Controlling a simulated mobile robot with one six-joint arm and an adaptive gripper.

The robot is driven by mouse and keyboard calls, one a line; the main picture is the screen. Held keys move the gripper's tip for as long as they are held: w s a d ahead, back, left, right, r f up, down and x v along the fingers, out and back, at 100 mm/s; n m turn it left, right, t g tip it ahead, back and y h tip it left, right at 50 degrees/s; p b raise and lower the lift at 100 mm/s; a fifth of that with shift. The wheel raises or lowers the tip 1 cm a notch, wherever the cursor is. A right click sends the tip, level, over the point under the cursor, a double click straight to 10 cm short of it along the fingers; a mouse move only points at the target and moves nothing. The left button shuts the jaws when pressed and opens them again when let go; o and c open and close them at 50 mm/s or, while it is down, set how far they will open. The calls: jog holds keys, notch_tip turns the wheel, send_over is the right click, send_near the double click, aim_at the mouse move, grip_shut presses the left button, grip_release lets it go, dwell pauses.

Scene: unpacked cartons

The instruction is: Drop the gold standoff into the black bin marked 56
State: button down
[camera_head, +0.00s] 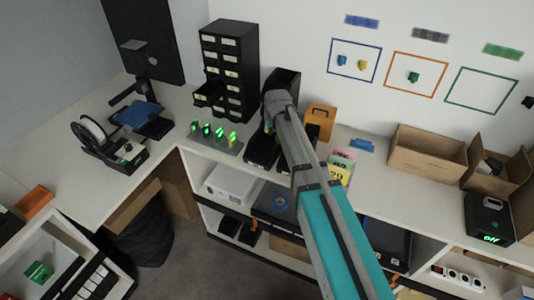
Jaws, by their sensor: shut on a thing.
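My gripper (270,118) is at the far end of my grey and teal arm, over the black bins by the back wall. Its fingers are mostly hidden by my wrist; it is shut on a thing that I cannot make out. I do not see the gold standoff apart from it. One black bin (262,152) stands below and in front of my gripper, at the bench's front edge. Another black bin (287,78) stands behind my wrist. A further dark bin partly shows right of my arm. No number 56 is readable on any of them.
A tall black drawer cabinet (230,62) with one drawer pulled out stands left of my gripper. A board with green lit parts (215,136) lies in front of it. An orange holder (320,118) and open cartons (435,155) stand to the right.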

aim_at(271, 134)
jog(key=shift+f+b, duration=1.5)
jog(key=shift+f, duration=0.35)
jog(key=shift+c, duration=2.4)
grip_release()
jog(key=shift+s, duration=0.15)
